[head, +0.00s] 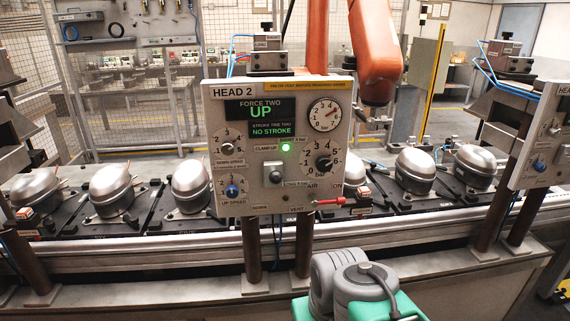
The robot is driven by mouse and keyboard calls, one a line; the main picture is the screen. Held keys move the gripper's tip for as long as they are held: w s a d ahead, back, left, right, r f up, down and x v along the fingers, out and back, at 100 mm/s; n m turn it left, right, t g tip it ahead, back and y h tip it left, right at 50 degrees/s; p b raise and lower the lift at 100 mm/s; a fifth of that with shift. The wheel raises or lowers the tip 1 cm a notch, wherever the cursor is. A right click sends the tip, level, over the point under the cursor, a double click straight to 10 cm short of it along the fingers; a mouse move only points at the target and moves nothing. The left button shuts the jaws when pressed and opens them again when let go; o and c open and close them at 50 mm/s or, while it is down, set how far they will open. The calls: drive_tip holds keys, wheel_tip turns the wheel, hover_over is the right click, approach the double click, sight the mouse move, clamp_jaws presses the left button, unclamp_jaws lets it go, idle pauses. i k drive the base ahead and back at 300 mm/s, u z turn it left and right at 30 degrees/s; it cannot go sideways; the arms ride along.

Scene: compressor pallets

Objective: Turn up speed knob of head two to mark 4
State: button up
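The head two panel (280,203) is a beige box labelled HEAD 2, standing on posts in the middle of the head view. Its up speed knob (232,190) is small and blue, at the panel's lower left on a white numbered dial. Its pointer is too small to read. The down speed knob (228,146) is dark, on a similar dial directly above. The display (259,112) reads FORCE TWO, UP and NO STROKE. Grey and green links of my arm show at the bottom centre, below the panel. My gripper is not in view.
The panel also carries a round gauge (325,114), a black pressure knob (323,163), a lit green lamp (285,147), a centre switch (274,174) and a red lever (330,202). Compressors (415,170) line the conveyor behind. Another panel (545,150) stands at right.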

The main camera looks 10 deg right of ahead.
sight(233, 191)
drive_tip(key=k, duration=1.1)
drive_tip(key=u, duration=0.6)
drive_tip(key=i, duration=0.4)
drive_tip(key=u, duration=0.65)
drive_tip(key=i, duration=0.85)
drive_tip(key=u, duration=0.2)
